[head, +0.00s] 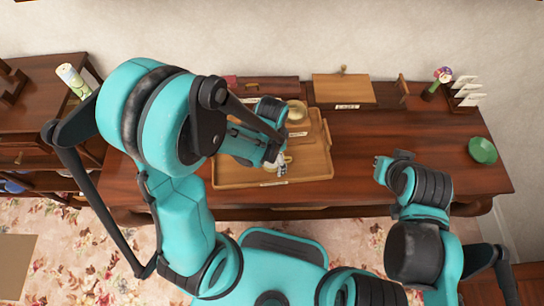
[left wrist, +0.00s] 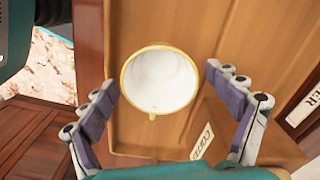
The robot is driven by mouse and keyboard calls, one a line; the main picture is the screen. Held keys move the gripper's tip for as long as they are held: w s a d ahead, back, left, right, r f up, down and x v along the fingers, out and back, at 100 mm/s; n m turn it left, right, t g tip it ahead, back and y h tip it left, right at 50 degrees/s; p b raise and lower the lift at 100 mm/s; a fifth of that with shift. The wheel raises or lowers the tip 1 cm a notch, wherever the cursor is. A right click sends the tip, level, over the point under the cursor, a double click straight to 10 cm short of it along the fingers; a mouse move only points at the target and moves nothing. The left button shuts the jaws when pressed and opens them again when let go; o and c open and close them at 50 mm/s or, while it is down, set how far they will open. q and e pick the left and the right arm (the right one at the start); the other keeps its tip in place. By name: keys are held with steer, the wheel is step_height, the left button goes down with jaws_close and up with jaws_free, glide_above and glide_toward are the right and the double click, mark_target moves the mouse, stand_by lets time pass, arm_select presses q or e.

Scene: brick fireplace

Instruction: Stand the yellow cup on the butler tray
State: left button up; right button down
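The yellow cup (left wrist: 160,80) shows from above in the left wrist view, with a yellow rim and a white inside. It appears upright over the brown wood of the butler tray (left wrist: 135,130). My left gripper (left wrist: 162,88) is open, its fingers spread on either side of the cup with gaps between. In the head view the butler tray (head: 312,163) lies on the table, and my left gripper (head: 278,165) is low over it, hiding most of the cup. My right gripper (head: 382,169) is over the table's right part; its fingers are too unclear to read.
A labelled wooden box (head: 343,91) stands behind the tray. A brass round thing (head: 297,111) is at the tray's back. A green bowl (head: 482,150), a flower in a vase (head: 434,86) and a card rack (head: 464,93) are at the right.

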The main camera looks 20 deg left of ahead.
arm_select(q)
steer(key=shift+r, duration=0.1)
steer(key=shift+r+p, duration=0.3)
steer(key=shift+p, duration=0.05)
steer(key=s+a+r+n+t+p, duration=0.1)
steer(key=a+r+n+t+p, duration=0.1)
steer(key=r, duration=0.9)
steer(key=s+a+r+n+t+p, duration=0.2)
steer(key=a+r+n+t, duration=0.3)
steer(key=r, duration=0.6)
steer(key=shift+r+n, duration=0.3)
steer(key=shift+n, duration=0.9)
step_height(320, 180, down, 4)
steer(key=b, duration=0.3)
steer(key=shift+s+r, duration=0.1)
steer(key=shift+r, duration=0.05)
